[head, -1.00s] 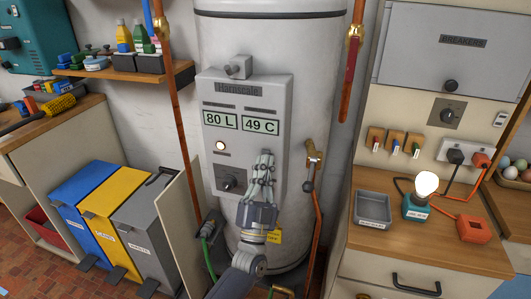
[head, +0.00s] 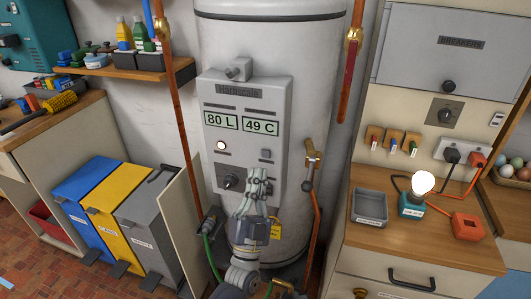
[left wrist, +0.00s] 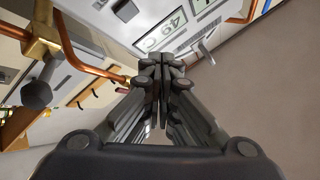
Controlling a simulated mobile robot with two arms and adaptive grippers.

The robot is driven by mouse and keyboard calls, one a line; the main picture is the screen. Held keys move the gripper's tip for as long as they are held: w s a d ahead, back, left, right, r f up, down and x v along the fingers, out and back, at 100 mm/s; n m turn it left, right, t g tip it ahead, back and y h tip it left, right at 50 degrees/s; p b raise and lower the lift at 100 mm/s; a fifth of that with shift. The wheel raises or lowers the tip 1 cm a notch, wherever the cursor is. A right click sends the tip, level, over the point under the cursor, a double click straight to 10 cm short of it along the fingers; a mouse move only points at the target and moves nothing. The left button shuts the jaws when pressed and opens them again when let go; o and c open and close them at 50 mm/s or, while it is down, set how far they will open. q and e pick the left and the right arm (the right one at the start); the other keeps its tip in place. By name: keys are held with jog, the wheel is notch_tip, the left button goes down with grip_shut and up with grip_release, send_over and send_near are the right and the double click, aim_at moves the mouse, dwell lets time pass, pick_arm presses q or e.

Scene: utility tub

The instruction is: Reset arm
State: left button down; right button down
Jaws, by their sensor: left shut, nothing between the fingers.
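My left gripper (head: 257,185) is in front of the lower part of the heater's grey control panel (head: 243,100). Its fingers are together and empty, as the left wrist view (left wrist: 160,65) also shows. The panel reads 80 L and 49 C and has a lit round lamp (head: 221,145), a dark knob (head: 231,182) just left of the fingers, and a small square button (head: 266,154) just above them. I cannot tell whether the fingers touch the panel. My right gripper is not in view.
The white heater tank (head: 270,45) stands between copper pipes (head: 177,100), with a brass valve (head: 312,160) right of the panel. Blue, yellow and grey bins (head: 150,225) stand left. A wooden counter (head: 420,250) at right holds a grey tray (head: 370,207) and a lit bulb (head: 423,184).

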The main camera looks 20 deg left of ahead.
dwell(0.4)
pick_arm(q)
notch_tip(320, 180, down, 21)
jog(key=w+d+m+g+h, duration=0.1)
jog(key=d+m+g+h, duration=0.1)
jog(key=g+h, duration=0.35)
jog(key=s+a+f+n+g+y, duration=0.1)
jog(key=s+f+g, duration=0.35)
jog(key=f, duration=0.75)
jog(key=s+f+n+g, duration=0.1)
jog(key=s+f+g, duration=0.4)
jog(key=f, duration=0.6)
jog(key=s+a+f+n+g+y, duration=0.1)
jog(key=s+a+f+g, duration=0.15)
jog(key=s+f, duration=0.65)
jog(key=s+a+f+n+g+y, duration=0.1)
jog(key=s+a+f+g, duration=0.15)
jog(key=s+f, duration=0.7)
jog(key=s+a+f+n+g, duration=0.1)
jog(key=s+f+g, duration=0.1)
jog(key=s, duration=0.8)
jog(key=s+a+f+n+g, duration=0.1)
jog(key=s+g, duration=0.3)
jog(key=s, duration=0.7)
jog(key=shift+s+a+f+y, duration=0.3)
jog(key=shift+a+f+y, duration=0.05)
jog(key=shift+a+f, duration=0.3)
